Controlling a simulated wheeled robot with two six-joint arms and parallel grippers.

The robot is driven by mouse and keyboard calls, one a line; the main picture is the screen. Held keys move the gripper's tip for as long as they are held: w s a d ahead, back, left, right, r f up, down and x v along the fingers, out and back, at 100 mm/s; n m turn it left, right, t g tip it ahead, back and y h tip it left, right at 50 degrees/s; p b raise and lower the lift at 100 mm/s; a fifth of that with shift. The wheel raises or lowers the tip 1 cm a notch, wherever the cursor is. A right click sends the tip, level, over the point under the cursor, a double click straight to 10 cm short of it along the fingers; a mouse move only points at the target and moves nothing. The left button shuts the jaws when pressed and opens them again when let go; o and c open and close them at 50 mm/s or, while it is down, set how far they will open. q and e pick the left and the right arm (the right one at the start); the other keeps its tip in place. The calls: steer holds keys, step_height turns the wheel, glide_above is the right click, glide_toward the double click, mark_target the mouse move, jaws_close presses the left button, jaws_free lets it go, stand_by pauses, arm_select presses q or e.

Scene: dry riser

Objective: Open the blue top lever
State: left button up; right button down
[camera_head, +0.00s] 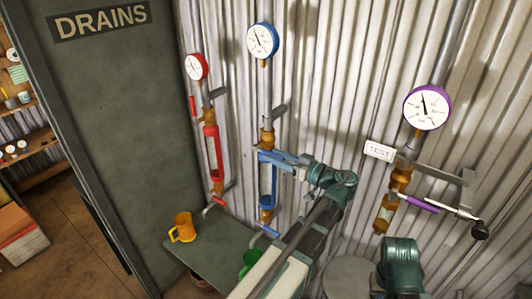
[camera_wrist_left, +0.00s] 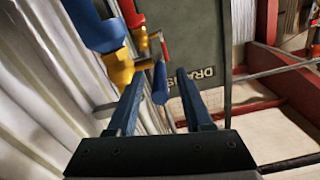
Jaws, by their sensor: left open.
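The blue riser (camera_head: 266,180) stands on the wall in the middle of the head view, with brass valves above and below its blue body. My left gripper (camera_head: 280,157) is at its upper brass valve (camera_head: 267,139). In the left wrist view, the blue top lever (camera_wrist_left: 160,82) hangs between the two open fingers of my left gripper (camera_wrist_left: 160,100). A gap shows on the right side of the lever; contact on the left is unclear. The fingers partly hide this lever in the head view. The blue bottom lever (camera_head: 268,231) is lower down.
A red riser (camera_head: 211,150) stands to the left and a purple-gauge riser (camera_head: 427,107) to the right. An orange mug (camera_head: 183,228) and a green container (camera_head: 250,262) are below. The DRAINS panel (camera_head: 100,130) is at the left.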

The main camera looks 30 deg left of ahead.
mark_target(266, 152)
arm_select(q)
steer(key=shift+w+a, duration=0.15)
steer(key=shift+a, duration=1.75)
jaws_close()
